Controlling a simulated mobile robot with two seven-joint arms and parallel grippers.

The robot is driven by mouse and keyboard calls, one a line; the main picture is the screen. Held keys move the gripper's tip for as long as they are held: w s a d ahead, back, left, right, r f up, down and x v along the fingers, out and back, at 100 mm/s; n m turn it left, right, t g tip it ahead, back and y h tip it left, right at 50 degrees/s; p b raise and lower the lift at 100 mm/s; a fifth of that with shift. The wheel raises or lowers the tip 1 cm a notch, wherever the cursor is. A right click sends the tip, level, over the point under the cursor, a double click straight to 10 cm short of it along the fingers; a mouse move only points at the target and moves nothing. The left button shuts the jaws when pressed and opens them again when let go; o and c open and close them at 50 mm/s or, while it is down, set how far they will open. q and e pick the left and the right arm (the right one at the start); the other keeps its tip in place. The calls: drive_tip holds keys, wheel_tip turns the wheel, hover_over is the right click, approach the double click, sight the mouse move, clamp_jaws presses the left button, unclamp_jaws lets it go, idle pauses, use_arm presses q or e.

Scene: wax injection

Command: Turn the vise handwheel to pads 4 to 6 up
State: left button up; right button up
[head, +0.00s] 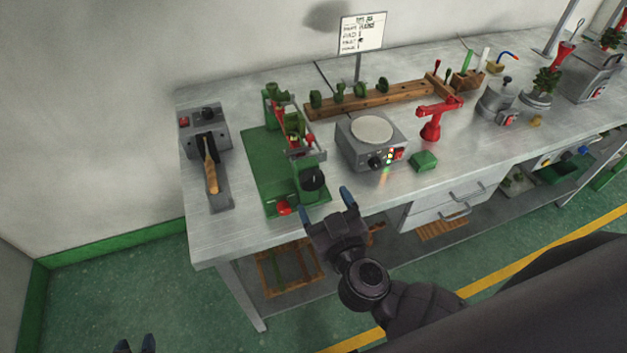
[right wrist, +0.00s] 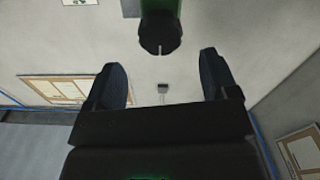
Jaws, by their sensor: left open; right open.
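The green vise machine (head: 268,165) stands on its green base plate on the left part of the bench. A dark round part (head: 312,180), which looks like the handwheel, sits at its front right. My right gripper (head: 328,202) is open just in front of that part, apparently empty. In the right wrist view, a dark round end on a green body (right wrist: 160,36) shows ahead, beyond the open fingers (right wrist: 165,80); I cannot tell whether it is the handwheel. My left gripper (head: 135,345) is open at the bottom left edge, away from the bench. The pad numbers cannot be read.
A grey device with a wooden handle (head: 210,165) stands left of the vise. A hotplate (head: 372,142) stands to its right, with a red stand (head: 438,118) and small green block (head: 424,161) beyond. A wooden rack (head: 380,100) lies behind. The bench's front edge is near my right gripper.

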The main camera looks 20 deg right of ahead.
sight(314, 183)
drive_tip(key=shift+w+a, duration=0.15)
drive_tip(key=shift+w, duration=3)
drive_tip(key=shift+c, duration=0.3)
